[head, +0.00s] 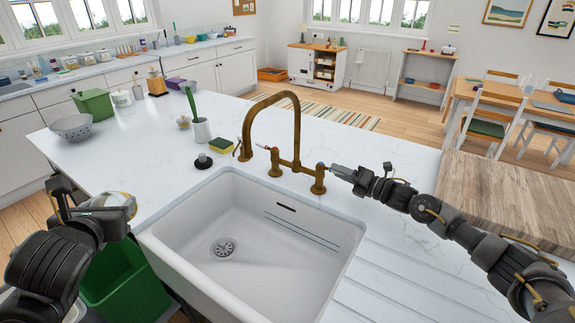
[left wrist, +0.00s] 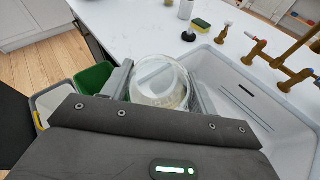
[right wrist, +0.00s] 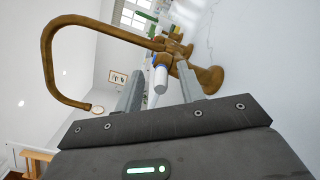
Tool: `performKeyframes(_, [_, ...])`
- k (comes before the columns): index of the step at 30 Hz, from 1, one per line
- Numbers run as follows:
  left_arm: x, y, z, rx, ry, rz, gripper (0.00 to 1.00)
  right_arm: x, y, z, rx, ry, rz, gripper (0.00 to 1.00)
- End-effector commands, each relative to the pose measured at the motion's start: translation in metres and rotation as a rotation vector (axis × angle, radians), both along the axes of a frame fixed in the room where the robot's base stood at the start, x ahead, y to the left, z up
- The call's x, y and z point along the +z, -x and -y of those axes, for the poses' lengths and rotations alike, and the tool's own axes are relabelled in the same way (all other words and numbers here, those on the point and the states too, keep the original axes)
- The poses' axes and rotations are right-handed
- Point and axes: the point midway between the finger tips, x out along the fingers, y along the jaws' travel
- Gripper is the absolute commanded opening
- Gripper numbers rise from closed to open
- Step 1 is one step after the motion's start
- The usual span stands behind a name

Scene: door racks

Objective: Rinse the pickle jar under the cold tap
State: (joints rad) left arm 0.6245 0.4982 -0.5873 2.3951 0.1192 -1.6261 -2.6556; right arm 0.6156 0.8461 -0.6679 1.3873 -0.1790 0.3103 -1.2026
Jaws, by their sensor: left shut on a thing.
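My left gripper (head: 122,205) is at the left of the sink (head: 330,262), above a green bin. It is shut on the pickle jar (left wrist: 160,82), a clear round jar seen from its end between the fingers in the left wrist view. The brass tap (head: 298,125) arches over the sink's back edge, and no water shows below its spout. Its right handle (head: 319,178) has a blue mark and a pale lever. My right gripper (head: 342,172) is at that lever. In the right wrist view its fingers are apart, with the lever (right wrist: 160,77) showing between them.
A yellow-green sponge (head: 221,146), a black stopper (head: 203,162) and a white pot with a green brush (head: 200,130) stand behind the sink. A colander (head: 72,127) and a green box (head: 94,103) are farther left. A wooden board (head: 510,205) lies at right. The sink basin is empty.

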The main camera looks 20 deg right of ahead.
Motion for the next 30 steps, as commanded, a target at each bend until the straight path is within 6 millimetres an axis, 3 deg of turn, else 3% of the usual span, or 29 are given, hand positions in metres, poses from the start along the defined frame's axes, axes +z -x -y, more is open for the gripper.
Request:
performKeyframes(6, [0.0046,0.0,-0.0001,0.0,0.0,0.001,0.31,0.0,-0.0118,-0.0093,0.002,0.0,-0.001,0.39])
performKeyframes(14, [0.0044,0.0001,-0.0001,0.0,0.0,0.001,0.31,-0.0005,-0.0127,-0.0099,0.002,0.001,-0.001,0.39])
performKeyframes(23, [0.0044,0.0001,-0.0002,0.0,0.0,0.001,0.31,-0.0005,-0.0126,-0.0096,0.0,0.001,-0.001,0.02])
performKeyframes(30, [0.0046,0.0,-0.0002,0.0,0.0,0.001,0.31,-0.0005,-0.0124,-0.0096,0.0,0.001,-0.001,0.0])
